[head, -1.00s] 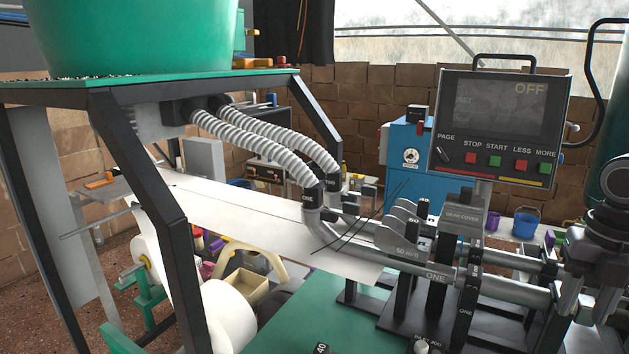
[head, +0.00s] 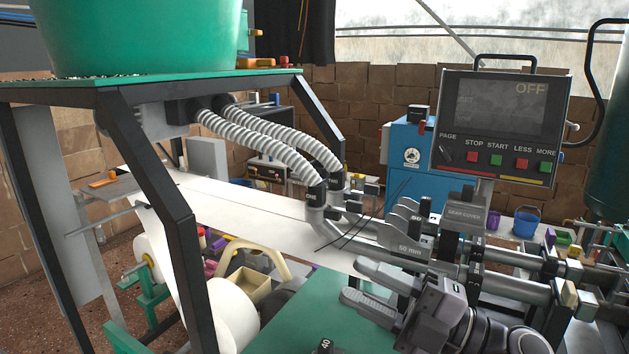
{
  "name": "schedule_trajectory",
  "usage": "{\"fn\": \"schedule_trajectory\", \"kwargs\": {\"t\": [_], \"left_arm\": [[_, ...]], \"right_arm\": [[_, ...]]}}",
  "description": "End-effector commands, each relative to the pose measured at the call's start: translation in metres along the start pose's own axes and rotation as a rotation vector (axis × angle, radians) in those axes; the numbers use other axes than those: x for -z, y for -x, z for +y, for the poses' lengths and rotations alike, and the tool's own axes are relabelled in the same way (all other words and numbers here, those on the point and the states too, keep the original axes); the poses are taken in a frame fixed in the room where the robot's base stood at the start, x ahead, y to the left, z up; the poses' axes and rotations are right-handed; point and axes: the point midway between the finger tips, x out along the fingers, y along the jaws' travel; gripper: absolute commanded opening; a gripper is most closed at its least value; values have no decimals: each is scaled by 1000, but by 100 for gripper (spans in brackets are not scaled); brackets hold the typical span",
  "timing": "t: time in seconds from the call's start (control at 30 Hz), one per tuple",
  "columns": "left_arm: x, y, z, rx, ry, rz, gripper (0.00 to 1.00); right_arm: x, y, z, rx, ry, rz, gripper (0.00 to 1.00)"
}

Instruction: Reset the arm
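My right gripper (head: 352,280) is at the lower right of the middle, with its arm coming in from the lower right corner. Its two grey fingers point left and stand apart, with nothing seen between them. It is in front of the metal tubes (head: 405,248) of the machine and hides part of them. I cannot tell whether it touches them. My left gripper is out of view.
The control panel (head: 500,118) reads OFF and stands behind the tubes. Ribbed hoses (head: 270,142) run down from under the green hopper (head: 140,35). A paper strip (head: 240,208) and a white roll (head: 232,312) lie left. The green bench top (head: 300,310) has bare room.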

Motion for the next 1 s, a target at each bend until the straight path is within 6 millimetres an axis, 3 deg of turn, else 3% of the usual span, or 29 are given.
{"fn": "schedule_trajectory", "kwargs": {"t": [0.13,0.27,0.37,0.57,0.67,0.8,1.0], "left_arm": [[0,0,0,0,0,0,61],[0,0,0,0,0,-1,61],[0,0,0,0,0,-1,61],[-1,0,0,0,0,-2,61],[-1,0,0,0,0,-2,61],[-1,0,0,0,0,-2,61],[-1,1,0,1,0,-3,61]], "right_arm": [[-18,15,11,-219,-172,-217,38],[-42,44,6,-351,-328,-447,38],[-60,74,-10,-414,-457,-641,38],[-74,146,-70,-433,-728,-1050,38],[-66,184,-109,-386,-867,-1253,38],[-36,232,-162,-271,-1055,-1506,38],[16,276,-210,-91,-1249,-1734,38]]}}
